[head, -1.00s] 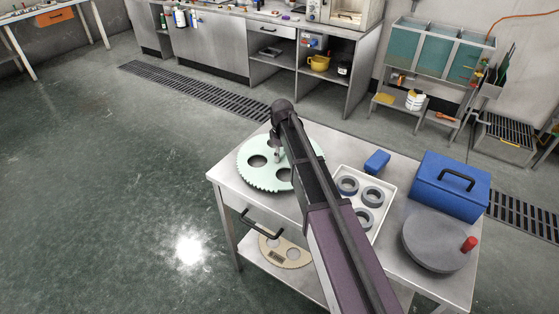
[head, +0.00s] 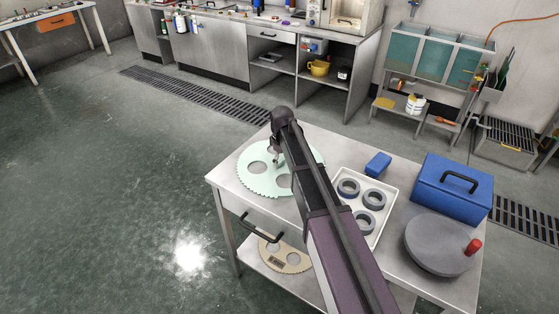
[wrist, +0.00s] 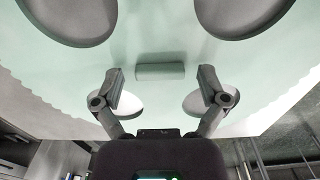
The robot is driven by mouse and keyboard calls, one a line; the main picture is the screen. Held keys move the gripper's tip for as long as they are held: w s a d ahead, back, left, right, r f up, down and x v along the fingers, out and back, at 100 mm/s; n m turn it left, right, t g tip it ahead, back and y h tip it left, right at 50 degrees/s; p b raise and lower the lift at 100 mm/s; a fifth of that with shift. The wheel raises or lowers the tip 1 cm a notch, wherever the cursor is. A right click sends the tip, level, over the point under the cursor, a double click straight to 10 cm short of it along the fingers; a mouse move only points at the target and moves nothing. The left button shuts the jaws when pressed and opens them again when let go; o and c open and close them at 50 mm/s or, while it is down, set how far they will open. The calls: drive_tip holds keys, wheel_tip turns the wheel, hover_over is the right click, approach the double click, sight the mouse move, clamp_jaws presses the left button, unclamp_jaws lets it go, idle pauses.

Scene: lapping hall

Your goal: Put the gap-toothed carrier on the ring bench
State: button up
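A pale green toothed disc carrier (head: 262,184) with round holes lies flat on the steel cart top (head: 226,174). In the wrist view the carrier (wrist: 160,25) fills most of the picture, with a short grey bar (wrist: 160,71) on it. My gripper (wrist: 161,78) is open above the carrier, with one finger on each side of the bar and nothing held. A beige toothed carrier (head: 293,261) with a dark label lies on the cart's lower shelf. My arm hides part of the green carrier. I cannot tell which carrier has the gap, or which surface is the ring bench.
A long steel bench (head: 215,48) stands behind. The floor at left is clear.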

sight(282, 162)
drive_tip(key=shift+r, duration=0.15)
idle(0.3)
wheel_tip(282, 162, up, 12)
drive_tip(key=p, duration=1.2)
idle(0.6)
drive_tip(key=s+d+m, duration=0.5)
drive_tip(key=s+d, duration=0.3)
drive_tip(key=s, duration=0.4)
drive_tip(key=s+d+m, duration=0.6)
drive_tip(key=s+d, duration=0.2)
drive_tip(key=s, duration=0.5)
